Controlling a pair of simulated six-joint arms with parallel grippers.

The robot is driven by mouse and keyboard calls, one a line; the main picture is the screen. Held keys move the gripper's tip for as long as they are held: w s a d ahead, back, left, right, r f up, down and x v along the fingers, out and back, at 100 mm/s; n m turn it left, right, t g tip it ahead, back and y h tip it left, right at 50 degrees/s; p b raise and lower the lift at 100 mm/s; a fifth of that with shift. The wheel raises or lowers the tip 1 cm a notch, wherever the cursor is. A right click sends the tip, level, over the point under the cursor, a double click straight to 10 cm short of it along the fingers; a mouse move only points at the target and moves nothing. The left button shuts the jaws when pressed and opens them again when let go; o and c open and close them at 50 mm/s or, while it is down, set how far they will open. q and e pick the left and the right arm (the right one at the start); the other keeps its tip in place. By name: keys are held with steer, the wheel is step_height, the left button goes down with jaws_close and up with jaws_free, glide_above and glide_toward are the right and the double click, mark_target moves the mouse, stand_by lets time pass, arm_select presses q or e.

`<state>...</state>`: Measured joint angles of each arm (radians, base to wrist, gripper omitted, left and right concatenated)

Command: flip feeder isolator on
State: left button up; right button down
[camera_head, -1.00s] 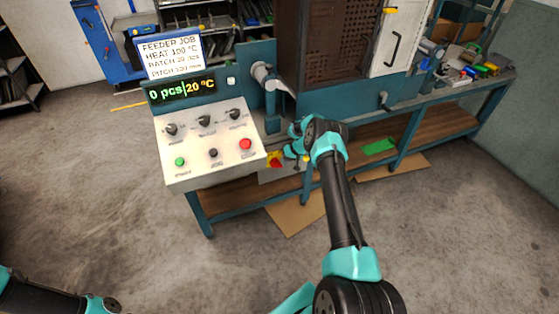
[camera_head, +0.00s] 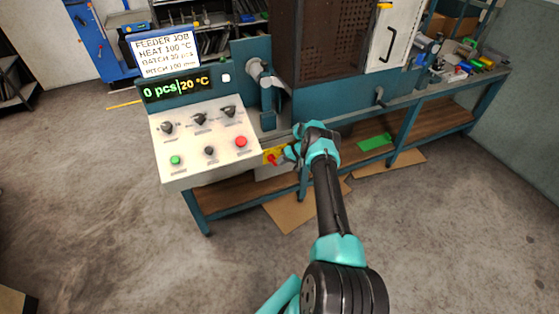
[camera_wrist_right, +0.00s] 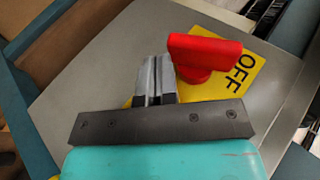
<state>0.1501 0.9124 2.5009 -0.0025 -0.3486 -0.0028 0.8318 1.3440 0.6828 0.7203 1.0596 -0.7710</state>
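The feeder isolator is a red handle (camera_head: 272,160) on a yellow plate, low on the bench front just right of the sloped control panel. In the right wrist view the red handle (camera_wrist_right: 205,52) lies crosswise, and the yellow plate (camera_wrist_right: 236,72) shows the word OFF at its right. My right gripper (camera_head: 288,155) is at the isolator. In the wrist view its fingers (camera_wrist_right: 155,75) are together with nothing seen between them, just left of the handle. I cannot tell whether they touch it. My left gripper is out of view.
The control panel (camera_head: 205,150) with knobs and buttons stands left of the isolator. Its display (camera_head: 178,87) reads 0 pcs and 20 °C. A job sign (camera_head: 165,54) stands above. A crank (camera_head: 379,97) sits on the bench front to the right. The floor in front is clear.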

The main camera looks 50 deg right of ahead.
steer(key=shift+f, duration=0.2)
stand_by(0.3)
stand_by(0.3)
steer(key=v, duration=1.7)
steer(key=shift+r, duration=0.25)
